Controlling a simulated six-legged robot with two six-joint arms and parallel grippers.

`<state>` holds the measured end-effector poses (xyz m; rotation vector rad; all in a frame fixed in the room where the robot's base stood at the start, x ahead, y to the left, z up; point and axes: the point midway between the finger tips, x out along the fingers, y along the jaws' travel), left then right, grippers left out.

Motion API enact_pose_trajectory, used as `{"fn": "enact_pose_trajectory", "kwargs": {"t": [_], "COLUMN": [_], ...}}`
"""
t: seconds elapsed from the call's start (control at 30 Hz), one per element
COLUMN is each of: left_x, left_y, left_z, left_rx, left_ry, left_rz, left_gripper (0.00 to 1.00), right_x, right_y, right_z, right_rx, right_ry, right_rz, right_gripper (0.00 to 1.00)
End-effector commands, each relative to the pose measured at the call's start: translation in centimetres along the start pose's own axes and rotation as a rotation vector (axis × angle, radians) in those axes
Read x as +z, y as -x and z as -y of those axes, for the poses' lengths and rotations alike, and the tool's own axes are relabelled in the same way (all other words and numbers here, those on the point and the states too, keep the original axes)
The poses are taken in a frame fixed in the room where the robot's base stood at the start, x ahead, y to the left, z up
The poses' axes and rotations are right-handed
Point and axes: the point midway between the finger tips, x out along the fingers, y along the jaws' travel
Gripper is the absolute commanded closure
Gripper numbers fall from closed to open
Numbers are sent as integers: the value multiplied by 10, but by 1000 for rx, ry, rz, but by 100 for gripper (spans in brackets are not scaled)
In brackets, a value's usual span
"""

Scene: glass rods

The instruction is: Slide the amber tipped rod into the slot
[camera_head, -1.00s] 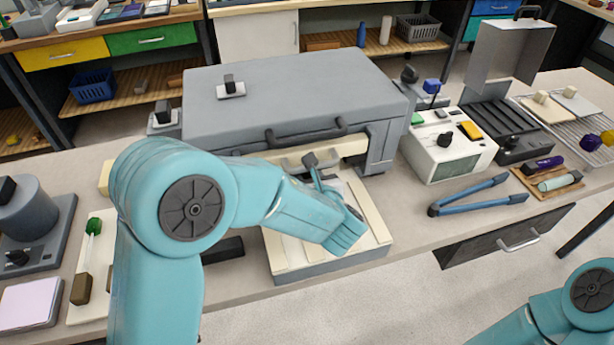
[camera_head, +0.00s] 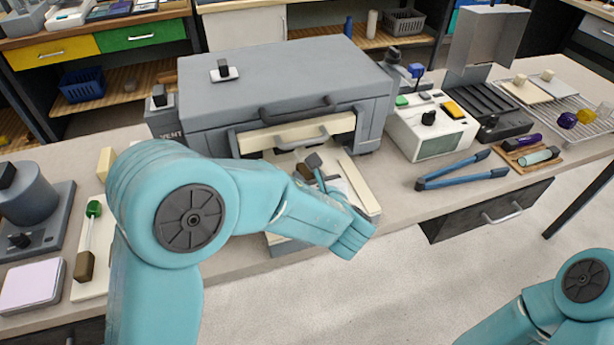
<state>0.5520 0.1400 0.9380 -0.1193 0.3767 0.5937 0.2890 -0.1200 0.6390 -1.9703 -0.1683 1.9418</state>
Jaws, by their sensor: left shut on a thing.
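My left gripper (camera_head: 325,182) is over the pale tray (camera_head: 360,186) in front of the grey oven-like box (camera_head: 290,75). The wrist hides most of its fingers. It is shut on a mostly hidden thing. A dark grey block and a brownish piece (camera_head: 304,171) show beside the fingers; I cannot tell which is held. I cannot make out an amber tipped rod for certain. The box has a cream front with a handle (camera_head: 302,137). The slot cannot be made out behind my arm. Only part of my right arm shows at lower right.
A white instrument (camera_head: 432,125), blue tongs (camera_head: 455,172) and a small wooden tray with purple and teal pieces (camera_head: 525,160) lie to the right. A wire rack (camera_head: 555,98) is behind. A board with a green-topped tool (camera_head: 92,210) is at left. Bench is clear around the tongs.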

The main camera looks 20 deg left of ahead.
Motion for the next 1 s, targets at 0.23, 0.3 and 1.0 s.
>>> {"fn": "enact_pose_trajectory", "kwargs": {"t": [0.23, 0.3, 1.0], "left_x": [-3, -3, -5], "left_y": [-4, -4, 8], "left_z": [0, 0, -2], "left_rx": [1, 3, 4], "left_ry": [-3, -3, -3], "left_rz": [-8, -8, -8], "left_gripper": [40, 37, 37], "right_x": [0, 0, 0], "right_y": [0, 0, -1], "right_z": [0, 0, 0], "right_rx": [0, 0, 0], "right_ry": [0, 0, 0], "right_rz": [0, 0, 0], "right_gripper": [100, 100, 100]}}
